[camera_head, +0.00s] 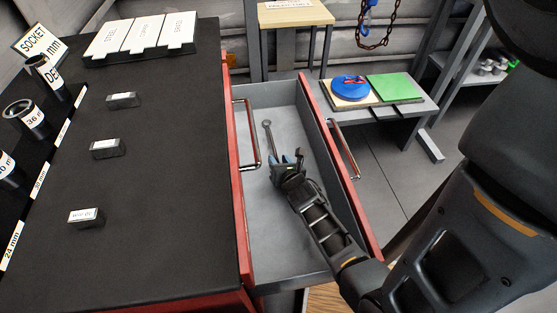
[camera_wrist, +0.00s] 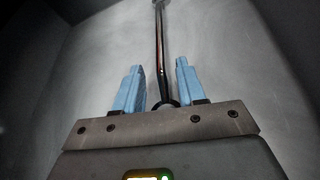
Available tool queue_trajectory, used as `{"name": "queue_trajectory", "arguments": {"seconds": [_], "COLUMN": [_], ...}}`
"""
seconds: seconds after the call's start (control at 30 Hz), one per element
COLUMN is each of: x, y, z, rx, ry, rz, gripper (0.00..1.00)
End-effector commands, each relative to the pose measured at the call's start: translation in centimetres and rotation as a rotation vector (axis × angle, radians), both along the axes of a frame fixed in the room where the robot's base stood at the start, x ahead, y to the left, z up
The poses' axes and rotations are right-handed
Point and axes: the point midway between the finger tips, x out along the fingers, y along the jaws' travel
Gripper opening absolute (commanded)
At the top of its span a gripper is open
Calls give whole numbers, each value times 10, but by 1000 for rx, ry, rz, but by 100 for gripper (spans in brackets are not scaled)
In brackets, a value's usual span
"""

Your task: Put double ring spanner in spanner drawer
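The double ring spanner (camera_head: 268,132) is a thin metal bar in the open grey drawer (camera_head: 224,282). One ring end points to the back of the drawer. In the wrist view the spanner (camera_wrist: 162,45) runs away from me, its near ring end between my fingers. My gripper (camera_head: 287,160) is inside the drawer, just over the spanner's near part. In the wrist view my gripper (camera_wrist: 157,88) has its blue fingers apart, with a gap on each side of the spanner. The spanner appears to lie on the drawer floor; its near end is hidden in the head view.
Red drawer sides with metal handles (camera_head: 344,151) flank my arm. A low grey table with a green board (camera_head: 396,87) and blue disc (camera_head: 350,87) stands right.

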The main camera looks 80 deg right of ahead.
Motion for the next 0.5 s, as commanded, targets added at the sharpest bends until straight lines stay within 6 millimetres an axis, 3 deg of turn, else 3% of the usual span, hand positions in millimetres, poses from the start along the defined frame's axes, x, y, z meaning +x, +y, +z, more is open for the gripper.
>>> {"name": "queue_trajectory", "arguments": {"seconds": [0.5], "x": [-46], "y": [76], "z": [33], "rx": [1], "ry": [2], "rz": [1], "gripper": [40]}}
